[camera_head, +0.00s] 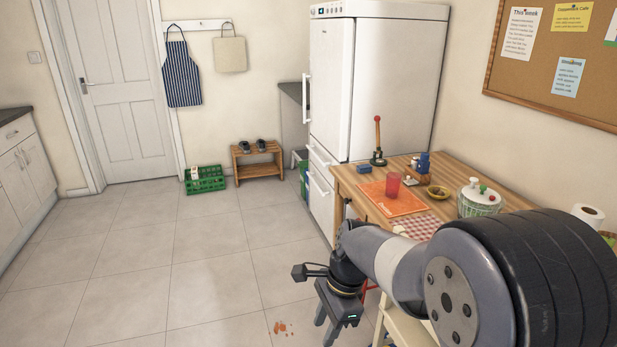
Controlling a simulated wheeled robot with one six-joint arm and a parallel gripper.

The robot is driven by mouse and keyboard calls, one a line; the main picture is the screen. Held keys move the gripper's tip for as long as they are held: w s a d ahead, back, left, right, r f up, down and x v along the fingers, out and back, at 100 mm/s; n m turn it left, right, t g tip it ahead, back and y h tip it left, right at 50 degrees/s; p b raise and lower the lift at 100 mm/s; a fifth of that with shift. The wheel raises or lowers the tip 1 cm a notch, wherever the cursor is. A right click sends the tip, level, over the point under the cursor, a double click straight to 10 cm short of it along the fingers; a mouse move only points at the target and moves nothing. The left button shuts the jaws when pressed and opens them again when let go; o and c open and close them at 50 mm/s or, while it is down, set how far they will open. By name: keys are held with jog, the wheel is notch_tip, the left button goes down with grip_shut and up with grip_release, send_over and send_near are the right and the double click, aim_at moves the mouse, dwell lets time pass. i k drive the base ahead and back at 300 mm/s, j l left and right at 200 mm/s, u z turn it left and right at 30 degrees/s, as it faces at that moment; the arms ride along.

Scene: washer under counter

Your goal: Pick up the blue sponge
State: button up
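A small blue block (364,168), which looks like the blue sponge, lies on the wooden table (460,178) near its far left edge. It is just in front of a dark stand with a red-tipped rod. My gripper (325,327) hangs low at the bottom middle, pointing down beside the table's near left side. Its two fingers look apart, with nothing visible between them. It is well away from the block, nearer to me and lower.
An orange mat (394,199) with a red cup (393,185) lies in front of the block. The fridge (385,80) is behind. The floor at left is mostly clear.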

aim_at(365, 168)
jog(key=i+j+u, duration=0.15)
jog(key=i+j, duration=0.25)
jog(key=i+j+u, duration=0.15)
jog(key=i+j, duration=0.2)
jog(key=i, duration=0.25)
jog(key=i+j+u, duration=0.15)
jog(key=i+j, duration=0.15)
jog(key=i, duration=0.25)
jog(key=i+z, duration=0.15)
jog(key=i, duration=0.35)
jog(key=i+j+z, duration=0.1)
jog(key=i, duration=0.45)
jog(key=i+j+z, duration=0.15)
jog(key=i, duration=0.35)
jog(key=i+z, duration=0.2)
jog(key=z, duration=0.25)
jog(key=i+z, duration=0.2)
jog(key=z, duration=0.25)
jog(key=i+j+z, duration=0.1)
jog(key=z, duration=0.3)
jog(key=i+j+z, duration=0.15)
jog(key=z, duration=0.3)
jog(key=i+j+z, duration=0.1)
jog(key=i+z, duration=0.15)
jog(key=z, duration=0.2)
jog(key=i+j+z, duration=0.2)
jog(key=z, duration=0.25)
jog(key=i+j+z, duration=0.25)
jog(key=z, duration=0.2)
